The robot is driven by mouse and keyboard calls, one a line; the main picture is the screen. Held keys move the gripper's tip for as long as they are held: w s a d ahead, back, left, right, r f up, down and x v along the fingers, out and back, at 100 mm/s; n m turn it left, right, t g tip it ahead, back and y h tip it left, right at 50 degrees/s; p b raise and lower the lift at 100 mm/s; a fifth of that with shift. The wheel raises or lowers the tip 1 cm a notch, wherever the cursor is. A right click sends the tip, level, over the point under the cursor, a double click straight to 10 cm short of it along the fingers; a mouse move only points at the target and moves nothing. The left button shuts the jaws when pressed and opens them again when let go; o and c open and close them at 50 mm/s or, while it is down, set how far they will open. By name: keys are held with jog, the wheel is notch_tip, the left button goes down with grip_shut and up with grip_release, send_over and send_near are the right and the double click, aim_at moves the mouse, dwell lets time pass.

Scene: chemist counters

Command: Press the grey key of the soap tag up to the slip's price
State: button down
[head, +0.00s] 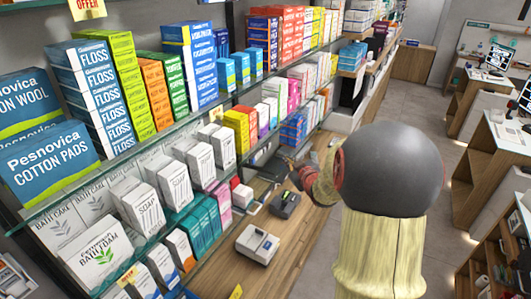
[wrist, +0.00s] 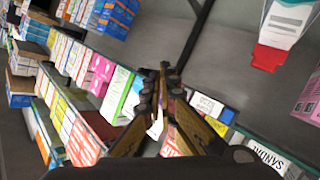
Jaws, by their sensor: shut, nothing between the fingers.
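White soap boxes (head: 143,208) stand on the middle shelf at the left in the head view. I cannot make out which tag is the soap's, nor a grey key or the slip's price. My gripper (wrist: 163,82) is shut and empty in the wrist view, with shelf boxes behind its fingertips.
A white device (head: 257,245) and a dark device (head: 284,204) sit on the wooden counter (head: 285,250) below the shelves. Packed glass shelves line the left. Open floor (head: 405,110) lies to the right, with more counters (head: 500,140) beyond.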

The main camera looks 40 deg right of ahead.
aim_at(264, 150)
jog(key=shift+w+a+b, duration=0.3)
jog(key=shift+w+a, duration=0.05)
jog(key=shift+w, duration=0.5)
jog(key=shift+w+a+b, duration=0.35)
jog(key=shift+w, duration=0.55)
jog(key=shift+w+a+b, duration=0.3)
jog(key=shift+w+a, duration=0.05)
jog(key=shift+w, duration=0.5)
jog(key=shift+w, duration=0.1)
jog(key=shift+w+a+b, duration=0.2)
jog(key=shift+w+b, duration=0.1)
jog(key=shift+b, duration=0.1)
jog(key=shift+w+a+b, duration=0.15)
jog(key=shift+w+b, duration=0.25)
jog(key=shift+w, duration=0.05)
jog(key=shift+s, duration=0.2)
jog(key=shift+s+d, duration=0.3)
jog(key=shift+s, duration=0.35)
jog(key=shift+s, duration=0.1)
